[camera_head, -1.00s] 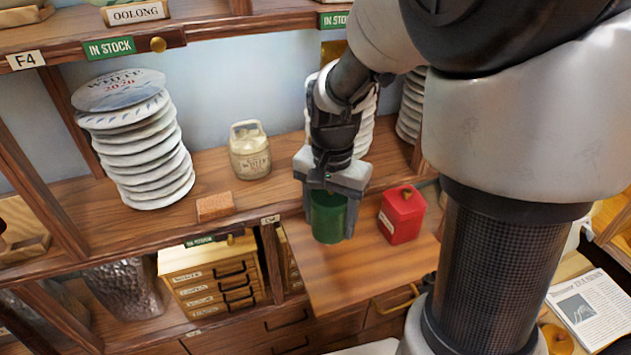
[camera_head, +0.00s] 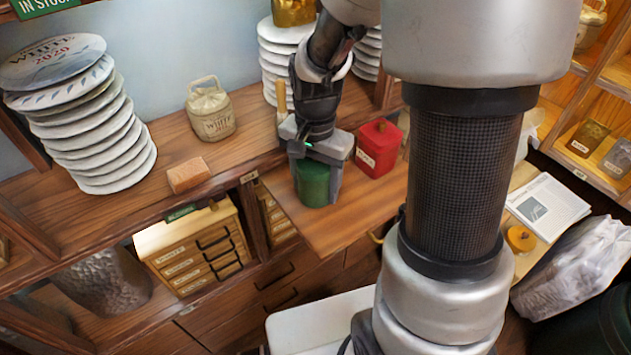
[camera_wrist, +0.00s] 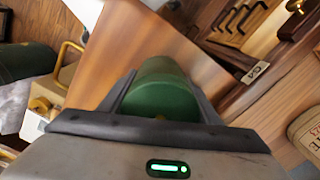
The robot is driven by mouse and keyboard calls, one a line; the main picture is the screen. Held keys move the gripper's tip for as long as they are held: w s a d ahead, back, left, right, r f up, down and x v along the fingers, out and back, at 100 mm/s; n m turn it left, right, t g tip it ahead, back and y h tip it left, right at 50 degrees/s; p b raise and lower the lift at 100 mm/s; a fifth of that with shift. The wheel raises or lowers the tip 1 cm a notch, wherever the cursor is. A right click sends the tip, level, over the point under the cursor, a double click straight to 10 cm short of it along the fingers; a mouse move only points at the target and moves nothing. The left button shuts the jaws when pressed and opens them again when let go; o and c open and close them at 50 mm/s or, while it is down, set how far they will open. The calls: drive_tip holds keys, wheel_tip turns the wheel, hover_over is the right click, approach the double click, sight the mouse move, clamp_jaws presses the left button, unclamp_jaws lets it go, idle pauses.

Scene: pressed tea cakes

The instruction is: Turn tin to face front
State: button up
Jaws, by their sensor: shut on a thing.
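A green round tin (camera_head: 313,184) is upright at the pull-out wooden board (camera_head: 345,222) in front of the shelf. My gripper (camera_head: 315,188) is shut on it from above, one finger on each side. In the wrist view the green tin (camera_wrist: 161,90) sits between the two fingers, with its near part hidden by the gripper body. No label shows on the tin in either view. I cannot tell whether its base touches the board.
A red tin (camera_head: 377,148) with a pale label stands close to the right. A cream jar (camera_head: 210,108), a brick-like block (camera_head: 188,175) and a stack of round cakes (camera_head: 85,125) stand on the shelf at left. Small drawers (camera_head: 200,248) lie below.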

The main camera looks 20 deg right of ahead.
drive_tip(key=m, duration=0.5)
drive_tip(key=shift+m, duration=0.4)
drive_tip(key=m, duration=0.5)
drive_tip(key=m+p, duration=0.1)
drive_tip(key=m, duration=0.1)
drive_tip(key=m+p, duration=0.1)
drive_tip(key=m, duration=0.1)
drive_tip(key=shift+r, duration=0.3)
drive_tip(key=m+p, duration=0.3)
drive_tip(key=m, duration=0.2)
drive_tip(key=shift+f, duration=0.6)
drive_tip(key=o, duration=1.2)
